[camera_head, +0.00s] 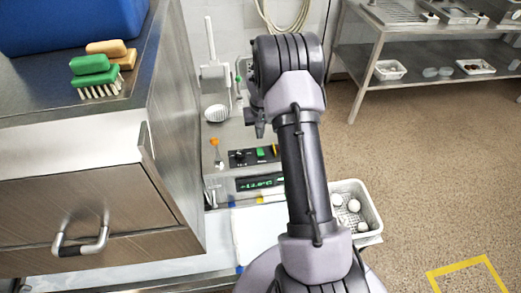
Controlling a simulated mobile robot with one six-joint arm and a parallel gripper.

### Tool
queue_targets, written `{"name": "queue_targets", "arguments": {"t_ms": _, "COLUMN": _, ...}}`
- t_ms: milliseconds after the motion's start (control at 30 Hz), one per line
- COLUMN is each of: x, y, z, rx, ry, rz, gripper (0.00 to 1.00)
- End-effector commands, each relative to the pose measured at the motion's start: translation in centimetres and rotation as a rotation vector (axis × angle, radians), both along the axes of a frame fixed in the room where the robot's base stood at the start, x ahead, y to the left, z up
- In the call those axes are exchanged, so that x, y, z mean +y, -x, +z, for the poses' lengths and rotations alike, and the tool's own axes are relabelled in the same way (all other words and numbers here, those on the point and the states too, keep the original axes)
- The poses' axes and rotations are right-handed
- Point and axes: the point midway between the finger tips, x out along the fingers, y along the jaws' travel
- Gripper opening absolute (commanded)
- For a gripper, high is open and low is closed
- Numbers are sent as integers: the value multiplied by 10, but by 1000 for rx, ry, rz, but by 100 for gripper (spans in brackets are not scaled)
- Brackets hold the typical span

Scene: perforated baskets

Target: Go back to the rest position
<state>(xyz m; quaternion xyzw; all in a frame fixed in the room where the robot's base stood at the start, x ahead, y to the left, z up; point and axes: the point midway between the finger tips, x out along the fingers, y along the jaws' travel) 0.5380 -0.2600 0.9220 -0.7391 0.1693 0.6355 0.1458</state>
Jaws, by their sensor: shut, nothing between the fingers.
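My arm rises through the middle of the view and bends at the top. My gripper (260,129) shows only in small part, left of the arm and above the grey device. Its fingers are shut, with nothing seen held. A light perforated basket (373,216) stands right of my arm's lower part. It holds several white round objects (354,206). My arm hides the basket's left side.
A steel cabinet (100,200) with a drawer handle stands close on the left, bearing brushes (95,75) and a blue bin (70,22). A grey device (225,165) with a lit display stands behind. A steel table (400,40) is at the back right. Open floor (440,160) lies right.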

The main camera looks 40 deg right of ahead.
Motion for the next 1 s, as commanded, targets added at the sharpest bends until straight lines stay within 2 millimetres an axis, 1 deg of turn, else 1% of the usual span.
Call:
{"name": "queue_targets", "arguments": {"t_ms": 267, "x": 0, "y": 0, "z": -2, "rx": 0, "ry": 0, "rz": 0, "gripper": 0}}
{"name": "queue_targets", "arguments": {"t_ms": 333, "x": 2, "y": 0, "z": 2, "rx": -3, "ry": 1, "rz": 1, "gripper": 0}}
{"name": "queue_targets", "arguments": {"t_ms": 367, "x": 5, "y": -1, "z": 7, "rx": -7, "ry": 1, "rz": 2, "gripper": 0}}
{"name": "queue_targets", "arguments": {"t_ms": 433, "x": 19, "y": -3, "z": 33, "rx": -29, "ry": 2, "rz": 7, "gripper": 0}}
{"name": "queue_targets", "arguments": {"t_ms": 467, "x": 29, "y": -2, "z": 50, "rx": -42, "ry": 2, "rz": 9, "gripper": 0}}
{"name": "queue_targets", "arguments": {"t_ms": 500, "x": 47, "y": 1, "z": 76, "rx": -64, "ry": 0, "rz": 10, "gripper": 0}}
{"name": "queue_targets", "arguments": {"t_ms": 567, "x": 77, "y": 11, "z": 116, "rx": -99, "ry": -8, "rz": 16, "gripper": 0}}
{"name": "queue_targets", "arguments": {"t_ms": 600, "x": 99, "y": 23, "z": 141, "rx": -122, "ry": -15, "rz": 18, "gripper": 0}}
{"name": "queue_targets", "arguments": {"t_ms": 667, "x": 132, "y": 44, "z": 174, "rx": -159, "ry": -29, "rz": 26, "gripper": 0}}
{"name": "queue_targets", "arguments": {"t_ms": 700, "x": 153, "y": 62, "z": 194, "rx": -183, "ry": -40, "rz": 29, "gripper": 0}}
{"name": "queue_targets", "arguments": {"t_ms": 767, "x": 183, "y": 92, "z": 217, "rx": -217, "ry": -59, "rz": 39, "gripper": 0}}
{"name": "queue_targets", "arguments": {"t_ms": 800, "x": 202, "y": 114, "z": 228, "rx": -242, "ry": -73, "rz": 44, "gripper": 0}}
{"name": "queue_targets", "arguments": {"t_ms": 867, "x": 229, "y": 149, "z": 240, "rx": -275, "ry": -98, "rz": 54, "gripper": 0}}
{"name": "queue_targets", "arguments": {"t_ms": 900, "x": 244, "y": 172, "z": 244, "rx": -296, "ry": -115, "rz": 60, "gripper": 0}}
{"name": "queue_targets", "arguments": {"t_ms": 967, "x": 263, "y": 205, "z": 245, "rx": -324, "ry": -140, "rz": 72, "gripper": 0}}
{"name": "queue_targets", "arguments": {"t_ms": 1000, "x": 273, "y": 224, "z": 243, "rx": -339, "ry": -157, "rz": 77, "gripper": 0}}
